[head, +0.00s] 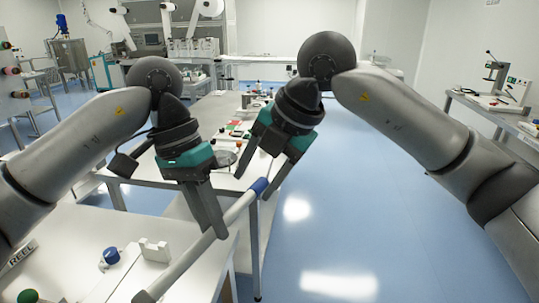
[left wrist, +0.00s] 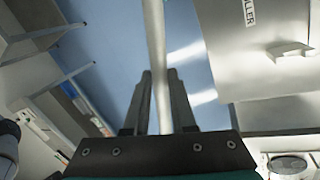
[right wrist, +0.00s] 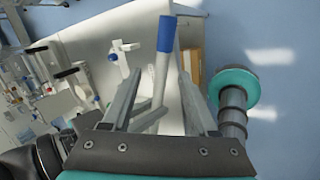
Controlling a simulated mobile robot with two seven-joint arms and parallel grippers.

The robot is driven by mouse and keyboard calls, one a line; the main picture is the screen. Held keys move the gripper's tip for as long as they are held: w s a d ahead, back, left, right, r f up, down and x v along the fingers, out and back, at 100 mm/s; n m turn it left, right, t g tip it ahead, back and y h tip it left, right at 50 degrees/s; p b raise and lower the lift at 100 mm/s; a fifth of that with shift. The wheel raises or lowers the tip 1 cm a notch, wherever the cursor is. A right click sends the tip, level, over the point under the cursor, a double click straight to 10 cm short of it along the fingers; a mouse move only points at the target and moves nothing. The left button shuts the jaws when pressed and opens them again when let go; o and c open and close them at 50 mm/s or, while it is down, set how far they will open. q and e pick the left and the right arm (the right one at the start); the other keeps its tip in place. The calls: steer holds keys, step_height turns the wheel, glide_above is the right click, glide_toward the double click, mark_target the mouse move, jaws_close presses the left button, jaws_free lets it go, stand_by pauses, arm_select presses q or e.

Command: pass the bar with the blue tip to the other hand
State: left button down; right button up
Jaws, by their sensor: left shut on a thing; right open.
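In the right wrist view the rod (right wrist: 159,85) lies between the spread fingers in the picture, with the blue tip (right wrist: 166,33) beyond the fingertips. Whether a right finger touches it I cannot tell.
A farther table with small items (head: 240,125) stands behind the grippers. Blue floor (head: 340,200) lies open to the right.

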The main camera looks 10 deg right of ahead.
mark_target(246, 196)
steer(key=x, duration=0.5)
steer(key=shift+r, duration=0.15)
jaws_close()
stand_by(0.4)
arm_select(q)
steer(key=shift+s, duration=0.1)
steer(key=c, duration=0.7)
jaws_free()
steer(key=shift+o, duration=0.2)
steer(key=shift+r, duration=0.1)
steer(key=v, duration=1.1)
steer(key=shift+r, duration=0.35)
steer(key=shift+a, duration=0.15)
